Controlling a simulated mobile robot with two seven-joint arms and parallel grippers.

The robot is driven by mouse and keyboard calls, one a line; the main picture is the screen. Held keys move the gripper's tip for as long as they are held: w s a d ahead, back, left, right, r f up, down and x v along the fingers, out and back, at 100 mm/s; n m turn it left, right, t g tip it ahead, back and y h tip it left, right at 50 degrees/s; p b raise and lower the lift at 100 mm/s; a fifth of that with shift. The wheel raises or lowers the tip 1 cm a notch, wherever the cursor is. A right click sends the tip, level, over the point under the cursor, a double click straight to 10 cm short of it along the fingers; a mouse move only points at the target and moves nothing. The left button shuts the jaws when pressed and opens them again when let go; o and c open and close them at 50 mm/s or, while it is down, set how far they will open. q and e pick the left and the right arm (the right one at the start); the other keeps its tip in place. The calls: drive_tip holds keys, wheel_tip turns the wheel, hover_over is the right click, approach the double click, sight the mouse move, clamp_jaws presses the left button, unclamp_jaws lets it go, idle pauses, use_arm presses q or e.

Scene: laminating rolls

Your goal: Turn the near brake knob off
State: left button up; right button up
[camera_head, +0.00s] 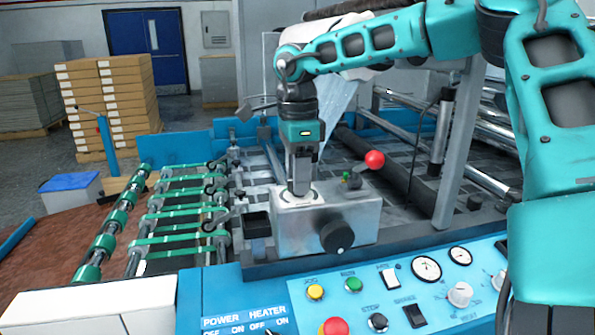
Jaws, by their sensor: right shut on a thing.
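My right gripper (300,188) comes down from above onto the top of a grey metal box (290,235). Its fingers point straight down and are shut at the centre of a pale round dial plate (287,202) on that top. They are shut on a small knob there, which the fingers hide, so its setting cannot be read. I cannot confirm from its look that it is the near brake knob. A large black knob (337,236) on the front face of the box is clear of the gripper. My left gripper is not in view.
A red ball-ended lever (374,160) and a small green button (346,176) stand close right of the gripper. A blue control panel (375,290) with buttons, switches and gauges lies in front. Green-belted rollers (180,222) are on the left.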

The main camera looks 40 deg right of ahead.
drive_tip(key=n, duration=0.5)
drive_tip(key=shift+s+n, duration=0.1)
drive_tip(key=shift+n, duration=2.4)
drive_tip(key=o, duration=1.1)
drive_tip(key=shift+c, duration=0.2)
wheel_tip(320, 180, up, 13)
